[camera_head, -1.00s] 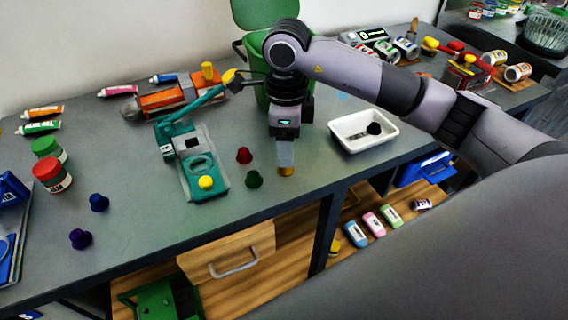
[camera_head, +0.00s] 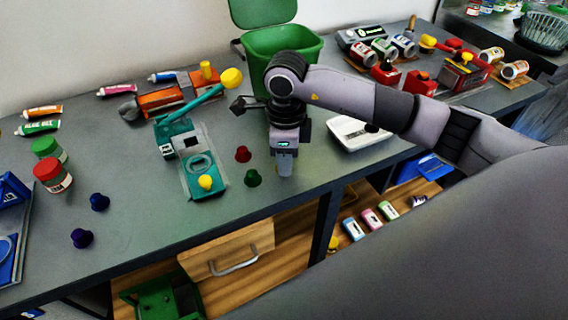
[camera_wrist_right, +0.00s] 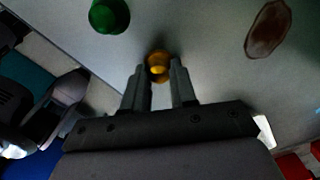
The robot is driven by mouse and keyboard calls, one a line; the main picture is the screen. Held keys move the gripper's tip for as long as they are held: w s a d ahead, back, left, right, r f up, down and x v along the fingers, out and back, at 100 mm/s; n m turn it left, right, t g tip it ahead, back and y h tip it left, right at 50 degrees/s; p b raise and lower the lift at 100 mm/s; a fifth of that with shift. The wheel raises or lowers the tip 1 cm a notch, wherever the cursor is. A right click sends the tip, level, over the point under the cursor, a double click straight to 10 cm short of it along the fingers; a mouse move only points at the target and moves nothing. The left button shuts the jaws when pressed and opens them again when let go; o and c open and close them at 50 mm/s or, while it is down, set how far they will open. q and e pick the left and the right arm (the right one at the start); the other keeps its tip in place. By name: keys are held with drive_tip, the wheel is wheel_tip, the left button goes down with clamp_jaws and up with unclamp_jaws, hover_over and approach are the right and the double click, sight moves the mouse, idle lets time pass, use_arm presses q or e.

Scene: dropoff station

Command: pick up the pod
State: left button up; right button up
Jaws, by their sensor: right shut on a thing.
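The pod is a small yellow-gold cup (camera_wrist_right: 158,66), seen in the right wrist view between the fingertips of my right gripper (camera_wrist_right: 160,75). The right gripper is shut on it. In the head view my right gripper (camera_head: 284,172) points straight down at the counter near its front edge, and its fingers hide the pod there. A green pod (camera_head: 253,178) stands just left of the fingers and a red pod (camera_head: 243,154) a little behind it. The green pod also shows in the right wrist view (camera_wrist_right: 109,15). My left gripper is not in view.
A teal machine (camera_head: 200,165) with a yellow knob stands left of the gripper. A white tray (camera_head: 352,138) stands to the right, partly behind my arm. A green bin (camera_head: 290,45) stands behind. Blue (camera_head: 99,202) and purple (camera_head: 81,238) pods stand at the left front.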

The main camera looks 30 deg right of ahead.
wheel_tip(320, 180, up, 20)
drive_tip(key=s+f+n, duration=0.1)
drive_tip(key=f+n, duration=0.3)
drive_tip(key=n, duration=0.4)
drive_tip(key=s+f+n, duration=0.1)
drive_tip(key=f+n, duration=0.4)
drive_tip(key=n, duration=0.3)
drive_tip(key=s+a+f+n, duration=0.1)
drive_tip(key=f+n, duration=0.4)
drive_tip(key=n, duration=0.2)
drive_tip(key=shift+s+a+f+n+p, duration=0.1)
drive_tip(key=shift+s+f+n+p, duration=0.1)
drive_tip(key=shift+n+p, duration=0.15)
drive_tip(key=shift+n, duration=0.35)
drive_tip(key=shift+a+f, duration=0.1)
drive_tip(key=shift+a, duration=0.05)
